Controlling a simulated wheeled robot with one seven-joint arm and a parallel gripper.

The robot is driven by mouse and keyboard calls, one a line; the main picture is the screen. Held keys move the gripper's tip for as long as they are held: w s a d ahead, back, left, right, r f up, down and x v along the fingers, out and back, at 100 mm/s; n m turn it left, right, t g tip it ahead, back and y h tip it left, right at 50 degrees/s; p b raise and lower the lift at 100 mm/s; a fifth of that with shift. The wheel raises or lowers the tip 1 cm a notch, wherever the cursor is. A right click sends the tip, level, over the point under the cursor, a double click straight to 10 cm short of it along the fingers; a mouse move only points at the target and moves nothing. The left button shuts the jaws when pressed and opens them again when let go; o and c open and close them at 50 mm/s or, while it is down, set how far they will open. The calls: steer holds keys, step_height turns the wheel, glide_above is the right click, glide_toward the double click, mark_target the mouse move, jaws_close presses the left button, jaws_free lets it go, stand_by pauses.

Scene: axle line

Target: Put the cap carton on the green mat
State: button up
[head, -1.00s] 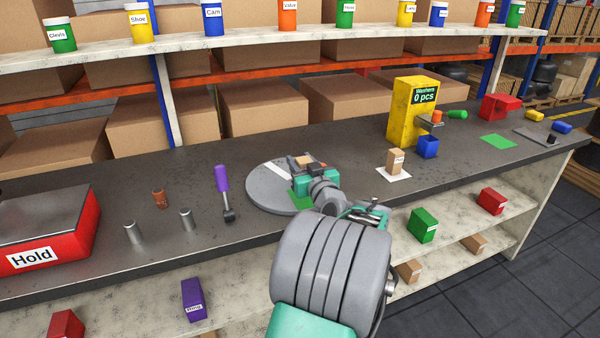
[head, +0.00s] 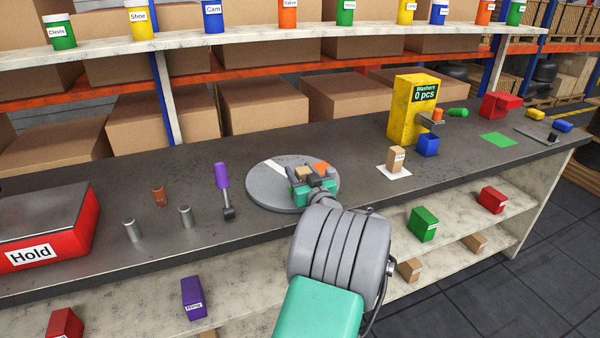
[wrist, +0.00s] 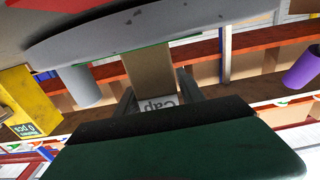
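The cap carton is a small brown box with a white "Cap" label. It shows upside down between my fingers in the wrist view (wrist: 152,72), and in the head view (head: 308,173) over the round grey turntable (head: 262,190). My gripper (wrist: 158,98) is shut on it, one dark finger close against each side. The green mat (wrist: 105,68) shows as a thin edge at the carton's far end in the wrist view. The carton's end is at the mat; whether it rests on it I cannot tell. My gripper hides the mat in the head view.
A yellow washer dispenser (head: 405,115), another carton (head: 396,158) and a separate green patch (head: 497,140) are to the right.

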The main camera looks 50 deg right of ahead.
steer(key=shift+o, duration=1.1)
steer(key=shift+r, duration=0.1)
